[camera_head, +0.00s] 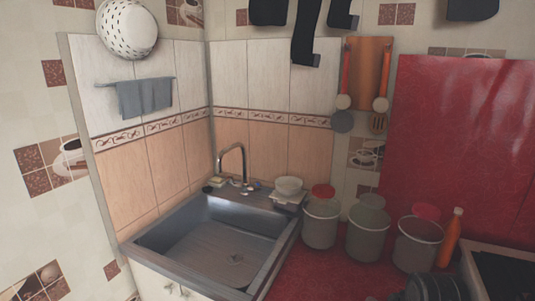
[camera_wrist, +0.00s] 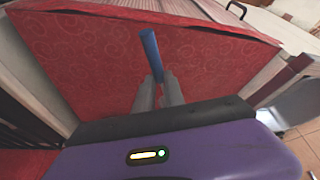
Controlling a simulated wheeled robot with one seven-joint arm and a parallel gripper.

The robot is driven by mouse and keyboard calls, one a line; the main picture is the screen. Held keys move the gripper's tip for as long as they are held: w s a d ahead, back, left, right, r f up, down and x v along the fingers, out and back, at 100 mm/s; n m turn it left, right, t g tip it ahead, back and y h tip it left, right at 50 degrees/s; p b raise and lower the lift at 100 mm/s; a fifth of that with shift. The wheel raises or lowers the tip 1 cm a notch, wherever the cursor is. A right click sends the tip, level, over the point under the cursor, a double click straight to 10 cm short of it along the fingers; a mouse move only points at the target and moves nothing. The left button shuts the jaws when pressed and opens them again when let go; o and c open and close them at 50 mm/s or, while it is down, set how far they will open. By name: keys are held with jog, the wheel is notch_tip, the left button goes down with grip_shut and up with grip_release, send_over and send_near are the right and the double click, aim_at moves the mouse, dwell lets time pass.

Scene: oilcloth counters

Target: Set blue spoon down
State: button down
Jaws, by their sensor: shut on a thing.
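The blue spoon (camera_wrist: 150,48) shows in the wrist view as a thin blue shaft, which sticks up from between the fingertips. My gripper (camera_wrist: 159,92) is shut on it. The lower part of the spoon is hidden by the fingers. Behind the spoon lies a red patterned oilcloth surface (camera_wrist: 90,60); I cannot tell how far the spoon is from it. Neither the spoon nor my gripper can be made out in the head view.
In the head view, a red counter (camera_head: 318,272) lies right of the metal sink (camera_head: 215,245). Several grey canisters (camera_head: 320,226) and an orange bottle (camera_head: 450,235) stand along its back. A stove (camera_head: 500,270) is at the right edge. A chair (camera_wrist: 290,108) shows in the wrist view.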

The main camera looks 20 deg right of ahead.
jog(key=a+f+n, duration=0.1)
jog(key=a+f, duration=0.3)
jog(key=a, duration=0.3)
jog(key=w+a+f+n+y, duration=0.1)
jog(key=a+f, duration=0.3)
jog(key=a, duration=0.4)
jog(key=w+a+f+n+y, duration=0.1)
jog(key=a+f+n, duration=0.2)
jog(key=a, duration=0.5)
jog(key=shift+w+a+f, duration=0.2)
jog(key=shift+f, duration=0.45)
jog(key=shift+a+t, duration=0.1)
jog(key=shift+t, duration=0.2)
